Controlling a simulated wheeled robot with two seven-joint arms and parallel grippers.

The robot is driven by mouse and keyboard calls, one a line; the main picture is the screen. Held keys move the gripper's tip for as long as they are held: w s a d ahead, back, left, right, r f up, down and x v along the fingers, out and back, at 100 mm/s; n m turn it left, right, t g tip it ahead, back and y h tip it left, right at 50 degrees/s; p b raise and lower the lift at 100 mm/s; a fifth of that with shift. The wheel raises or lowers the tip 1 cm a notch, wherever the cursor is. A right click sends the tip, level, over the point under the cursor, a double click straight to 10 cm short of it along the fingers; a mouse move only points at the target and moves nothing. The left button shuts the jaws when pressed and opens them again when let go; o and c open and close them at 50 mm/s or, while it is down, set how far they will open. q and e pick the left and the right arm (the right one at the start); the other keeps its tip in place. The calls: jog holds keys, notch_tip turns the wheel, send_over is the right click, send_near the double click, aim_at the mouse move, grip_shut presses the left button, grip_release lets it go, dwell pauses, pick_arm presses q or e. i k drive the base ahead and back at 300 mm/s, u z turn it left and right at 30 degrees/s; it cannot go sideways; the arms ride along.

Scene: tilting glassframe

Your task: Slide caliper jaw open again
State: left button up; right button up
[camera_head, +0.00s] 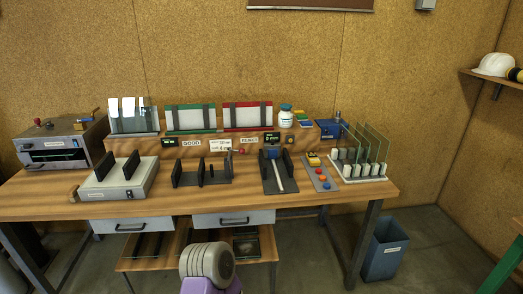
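What looks like the caliper (280,176) is a pale metal bar with a blue head, lying on a dark base between two dark uprights, right of the bench's middle. How far its jaw is open is too small to tell. Nothing of mine touches it. A grey, rounded, ribbed part with purple below it rises at the bottom centre, in front of the bench; it appears to be part of my own arm. Neither gripper's fingers show.
The wooden bench (370,192) holds a dark fixture (203,181), a grey box with two black uprights (118,190), a panel with coloured buttons (324,179) and a rack of upright glass panes (358,172). A blue bin (384,250) stands below right. The bench's front edge has bare wood.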

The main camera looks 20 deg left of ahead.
aim_at(272, 151)
jog(key=z, duration=1.3)
jog(key=k, duration=0.1)
jog(key=u, duration=2.3)
jog(key=i, duration=1)
jog(key=z, duration=0.35)
